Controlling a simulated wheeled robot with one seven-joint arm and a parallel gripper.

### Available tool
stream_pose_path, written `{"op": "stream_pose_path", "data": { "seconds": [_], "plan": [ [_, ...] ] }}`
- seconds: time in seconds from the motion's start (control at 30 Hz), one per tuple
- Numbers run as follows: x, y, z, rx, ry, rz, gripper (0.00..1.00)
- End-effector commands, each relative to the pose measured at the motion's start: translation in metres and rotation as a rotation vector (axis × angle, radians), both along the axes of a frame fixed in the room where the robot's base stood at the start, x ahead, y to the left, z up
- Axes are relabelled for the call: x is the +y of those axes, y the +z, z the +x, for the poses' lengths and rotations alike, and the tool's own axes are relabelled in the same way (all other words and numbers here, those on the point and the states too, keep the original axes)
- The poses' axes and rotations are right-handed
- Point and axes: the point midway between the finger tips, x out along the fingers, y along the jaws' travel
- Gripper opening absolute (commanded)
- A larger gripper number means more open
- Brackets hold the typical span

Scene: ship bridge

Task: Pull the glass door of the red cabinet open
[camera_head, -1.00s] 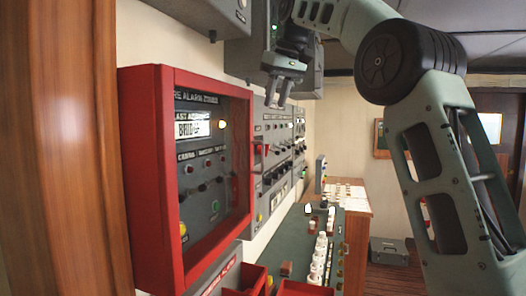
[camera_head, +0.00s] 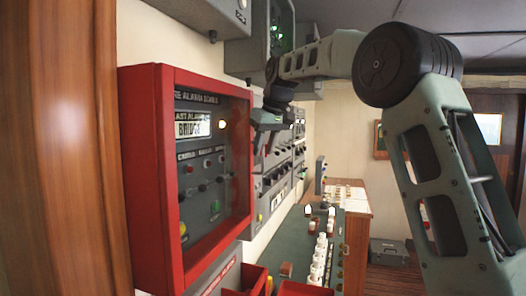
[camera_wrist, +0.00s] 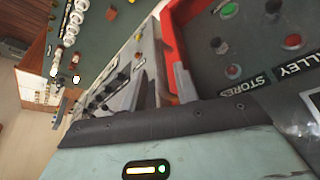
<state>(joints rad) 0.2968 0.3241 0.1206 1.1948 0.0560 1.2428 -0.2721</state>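The red cabinet (camera_head: 142,180) hangs on the wall at the left, with an alarm panel behind its glass. Its red-framed glass door (camera_head: 212,250) looks closed. My gripper (camera_head: 256,124) is at the door's right-hand edge, in its upper half. In the wrist view, my gripper's two grey fingers (camera_wrist: 166,80) stand apart, with part of the red frame (camera_wrist: 172,50) showing between and beyond them. I cannot tell whether they touch it. Panel lamps and labels show at the right of that view.
Grey control panels (camera_head: 275,165) line the wall just beyond the cabinet. A green console (camera_head: 310,250) with white knobs and red open boxes (camera_head: 252,281) lie below. A wooden post (camera_head: 60,150) stands close at left. The floor at right has a grey case (camera_head: 389,252).

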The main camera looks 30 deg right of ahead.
Motion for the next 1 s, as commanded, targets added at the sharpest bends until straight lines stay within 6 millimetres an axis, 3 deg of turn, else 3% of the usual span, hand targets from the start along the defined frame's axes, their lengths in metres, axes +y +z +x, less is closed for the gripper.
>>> {"op": "stream_pose_path", "data": {
  "seconds": [0.2, 0.5, 0.6, 0.63, 1.0],
  "plan": [
    [0.000, -0.016, 0.007, 0.000, 0.000, 0.000, 0.31],
    [0.000, -0.018, 0.007, 0.000, 0.000, 0.000, 0.31],
    [0.000, -0.018, 0.007, 0.000, 0.000, 0.000, 0.03],
    [0.000, -0.018, 0.007, 0.000, 0.000, 0.000, 0.00],
    [0.000, -0.018, 0.004, -0.001, -0.021, -0.001, 0.00]
  ]
}}
